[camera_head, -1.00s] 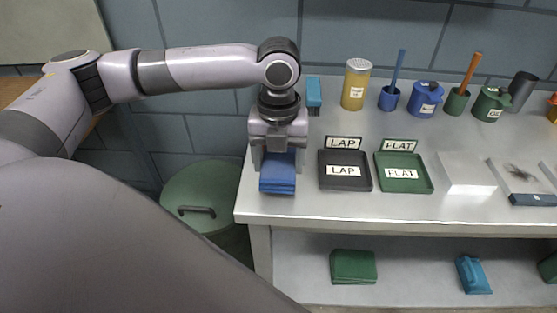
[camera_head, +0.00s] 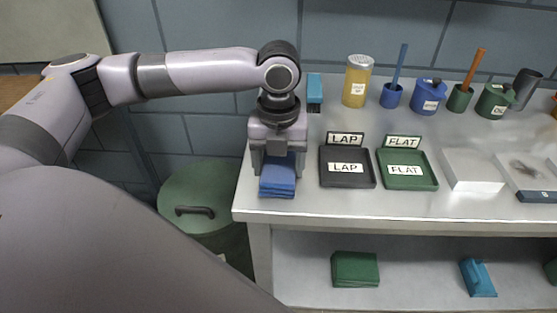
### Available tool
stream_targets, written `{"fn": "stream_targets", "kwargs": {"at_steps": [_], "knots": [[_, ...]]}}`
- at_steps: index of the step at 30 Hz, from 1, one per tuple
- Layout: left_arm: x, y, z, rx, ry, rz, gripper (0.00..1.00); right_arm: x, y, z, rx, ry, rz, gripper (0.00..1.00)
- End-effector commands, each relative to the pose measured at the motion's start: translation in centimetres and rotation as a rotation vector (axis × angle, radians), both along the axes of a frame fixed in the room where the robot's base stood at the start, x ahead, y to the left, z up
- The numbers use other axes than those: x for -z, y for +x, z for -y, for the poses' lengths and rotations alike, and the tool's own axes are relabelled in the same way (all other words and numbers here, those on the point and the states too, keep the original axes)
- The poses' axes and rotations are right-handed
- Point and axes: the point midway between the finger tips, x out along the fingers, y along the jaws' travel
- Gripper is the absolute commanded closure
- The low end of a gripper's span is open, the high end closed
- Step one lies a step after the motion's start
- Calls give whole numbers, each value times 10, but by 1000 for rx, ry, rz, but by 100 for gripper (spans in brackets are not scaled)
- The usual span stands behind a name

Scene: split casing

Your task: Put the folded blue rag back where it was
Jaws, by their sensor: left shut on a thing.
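The folded blue rag (camera_head: 277,181) is at the left front end of the grey workbench (camera_head: 330,204). My left gripper (camera_head: 278,160) points down over it and is shut on its rear part. The rag's front folds stick out toward the bench's front edge. The fingers and the gripper body hide the rag's back. Whether the rag rests on the bench top or hangs just above it, I cannot tell. My right gripper is not in view.
Right of the rag are a black LAP tray (camera_head: 347,182) and a green FLAT tray (camera_head: 406,184). Behind stand a shaker can (camera_head: 356,82), a blue pot (camera_head: 428,96) and a green pot (camera_head: 494,101). A folded green rag (camera_head: 355,268) lies on the lower shelf. A lidded green bin (camera_head: 205,195) stands left.

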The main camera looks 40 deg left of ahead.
Motion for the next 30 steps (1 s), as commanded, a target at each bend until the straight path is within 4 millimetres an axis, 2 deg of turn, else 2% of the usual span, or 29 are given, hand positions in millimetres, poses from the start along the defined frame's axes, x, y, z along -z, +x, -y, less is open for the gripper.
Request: {"fn": "stream_targets", "kwargs": {"at_steps": [3,4,6,7,15,24,30], "knots": [[3,0,0,0,-1,-1,57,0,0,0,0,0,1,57],[3,0,0,0,-1,-1,25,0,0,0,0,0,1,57],[3,0,0,0,-1,-1,2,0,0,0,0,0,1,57],[3,0,0,0,-1,-1,0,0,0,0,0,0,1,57],[-2,0,0,0,0,1,0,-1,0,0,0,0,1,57],[-49,0,1,1,-1,2,0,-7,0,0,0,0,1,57],[-67,0,0,1,-1,0,0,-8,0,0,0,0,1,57]]}}
